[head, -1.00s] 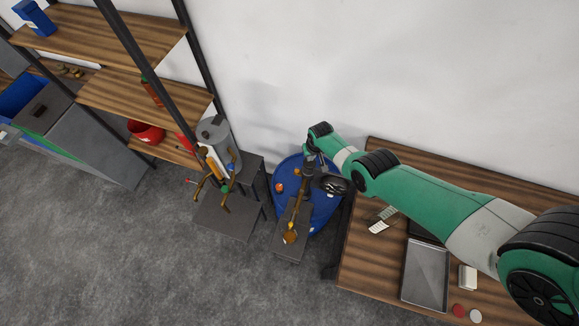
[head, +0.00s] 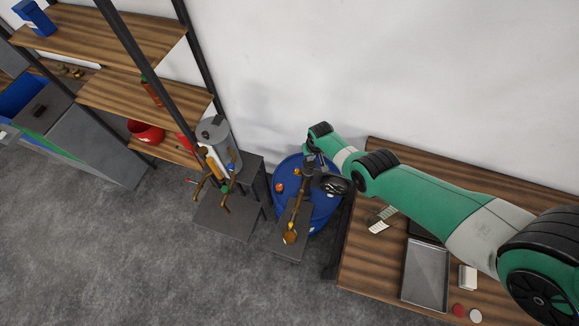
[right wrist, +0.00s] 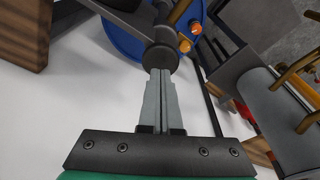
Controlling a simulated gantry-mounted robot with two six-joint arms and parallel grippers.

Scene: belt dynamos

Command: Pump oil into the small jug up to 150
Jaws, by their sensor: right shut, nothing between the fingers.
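A blue drum (head: 323,212) stands on the floor by the wall, with a dark hand pump (head: 309,168) on its top. The pump also shows in the right wrist view (right wrist: 162,57). A brass-coloured spout part (head: 290,236) is over a small grey stand (head: 288,250) in front of the drum. I cannot make out the small jug or any level mark clearly. My right gripper (head: 311,152) is shut and empty at the pump's top. In the right wrist view its fingertips (right wrist: 161,72) are right at the pump's dark round part; I cannot tell whether they touch.
A wooden table (head: 375,265) with a metal tray (head: 426,275) is at the right. A grey tank with brass taps (head: 215,140) stands left of the drum, beside a wooden shelf rack (head: 130,92). The grey floor (head: 130,255) in front is clear.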

